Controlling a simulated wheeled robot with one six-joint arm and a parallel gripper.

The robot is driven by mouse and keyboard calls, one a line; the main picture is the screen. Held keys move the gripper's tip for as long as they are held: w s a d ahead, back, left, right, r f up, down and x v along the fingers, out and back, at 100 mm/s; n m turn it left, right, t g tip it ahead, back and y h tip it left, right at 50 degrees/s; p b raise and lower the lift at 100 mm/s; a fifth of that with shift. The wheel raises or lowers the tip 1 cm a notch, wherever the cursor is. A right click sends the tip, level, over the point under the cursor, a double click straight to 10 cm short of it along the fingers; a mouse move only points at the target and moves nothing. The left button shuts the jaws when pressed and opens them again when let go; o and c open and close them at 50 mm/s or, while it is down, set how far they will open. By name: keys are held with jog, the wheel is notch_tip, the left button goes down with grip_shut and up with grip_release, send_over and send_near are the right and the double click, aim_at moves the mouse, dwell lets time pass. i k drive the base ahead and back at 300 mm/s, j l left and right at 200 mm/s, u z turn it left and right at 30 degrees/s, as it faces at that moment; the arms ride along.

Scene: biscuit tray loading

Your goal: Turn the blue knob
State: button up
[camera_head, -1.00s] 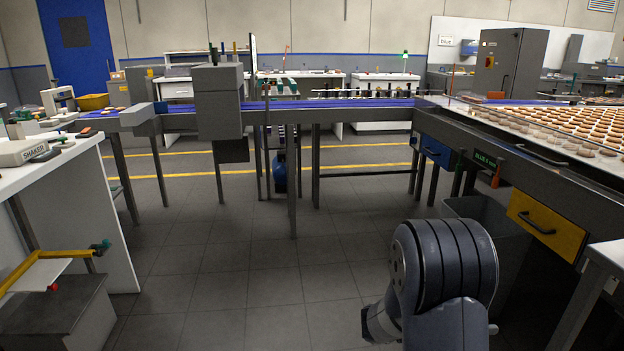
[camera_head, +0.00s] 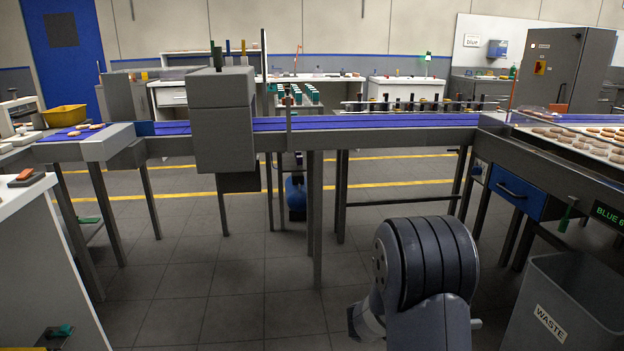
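I cannot make out the blue knob for sure. A small pale box with a dark, perhaps bluish round spot (camera_head: 477,171) sits on the frame at the right, left of a blue drawer (camera_head: 517,192); it is too small to tell if it is a knob. A teal knob-like piece (camera_head: 62,330) shows at the lower left edge, on a yellow part (camera_head: 50,342). My arm's dark ribbed link stands at the bottom, right of centre. My gripper's fingers do not show, so its opening is hidden.
A conveyor with a blue belt (camera_head: 380,121) crosses the room on legs. A waste bin (camera_head: 565,305) stands at the lower right. A white bench (camera_head: 50,275) is at the left. A biscuit table (camera_head: 509,128) is at the right. Grey floor between them is free.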

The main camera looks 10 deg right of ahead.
aim_at(477, 170)
jog(key=i+l, duration=0.6)
jog(key=i, duration=0.25)
jog(key=i+l+u, duration=0.15)
jog(key=i+l, duration=0.45)
jog(key=i, duration=0.2)
jog(key=i+l, duration=0.2)
jog(key=l, duration=0.15)
jog(key=i+l, duration=0.2)
jog(key=l, duration=0.15)
jog(key=i+l, duration=0.35)
jog(key=l, duration=0.3)
